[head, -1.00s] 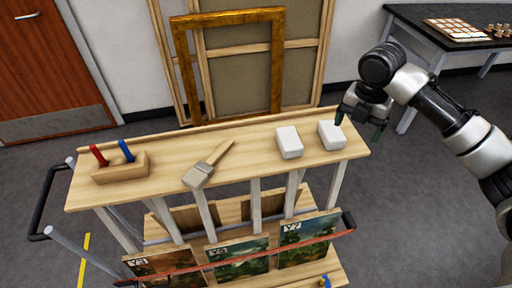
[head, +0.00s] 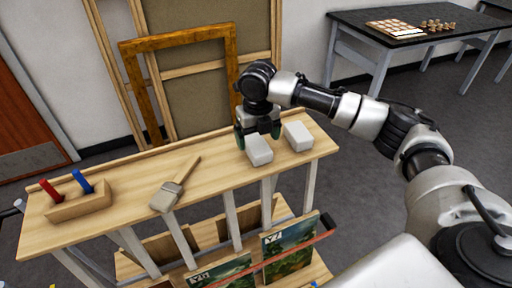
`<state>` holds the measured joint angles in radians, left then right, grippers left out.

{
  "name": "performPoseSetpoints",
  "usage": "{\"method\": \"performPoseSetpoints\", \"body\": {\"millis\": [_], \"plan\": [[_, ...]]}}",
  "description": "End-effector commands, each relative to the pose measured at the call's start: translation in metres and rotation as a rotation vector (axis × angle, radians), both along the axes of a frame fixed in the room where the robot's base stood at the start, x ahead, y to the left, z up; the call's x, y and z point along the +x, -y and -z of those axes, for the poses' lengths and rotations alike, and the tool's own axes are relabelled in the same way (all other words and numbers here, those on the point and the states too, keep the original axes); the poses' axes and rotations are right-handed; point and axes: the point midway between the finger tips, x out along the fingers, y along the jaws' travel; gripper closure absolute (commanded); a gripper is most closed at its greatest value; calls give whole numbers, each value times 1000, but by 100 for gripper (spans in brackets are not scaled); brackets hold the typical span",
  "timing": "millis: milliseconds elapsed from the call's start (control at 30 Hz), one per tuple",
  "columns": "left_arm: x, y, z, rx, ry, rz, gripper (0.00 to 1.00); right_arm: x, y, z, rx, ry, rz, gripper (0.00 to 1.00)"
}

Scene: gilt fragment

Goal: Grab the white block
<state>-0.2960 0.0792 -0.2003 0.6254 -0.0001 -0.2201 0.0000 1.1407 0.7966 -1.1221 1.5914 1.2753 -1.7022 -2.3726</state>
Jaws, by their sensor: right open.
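Two white blocks lie on the wooden top of a rack (head: 125,203). The left white block (head: 259,151) is under my right gripper (head: 258,139). The right white block (head: 298,136) lies just to its right, apart from it. My right gripper is open, pointing down, with its fingertips at the far end of the left block. I cannot tell whether the fingers touch it. My left gripper is not in view.
A brush (head: 170,189) and a wooden holder (head: 80,203) with red and blue handles lie left on the rack top. Paintings (head: 288,245) stand below. A gilt frame (head: 139,88) leans behind. A dark table (head: 400,28) stands at the back right.

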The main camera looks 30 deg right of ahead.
Motion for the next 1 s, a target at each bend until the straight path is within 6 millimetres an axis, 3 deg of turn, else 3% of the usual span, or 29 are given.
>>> {"method": "performPoseSetpoints", "body": {"millis": [133,300,567,900,1000], "plan": [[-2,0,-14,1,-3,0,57,-3,3,20,-3,-5,3,12],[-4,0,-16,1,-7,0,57,-3,3,42,-2,-2,1,12],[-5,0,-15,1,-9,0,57,-2,2,46,-1,1,1,12],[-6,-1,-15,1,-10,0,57,-2,2,46,-1,0,1,61],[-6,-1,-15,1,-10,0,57,-2,2,46,-1,0,1,65]]}}
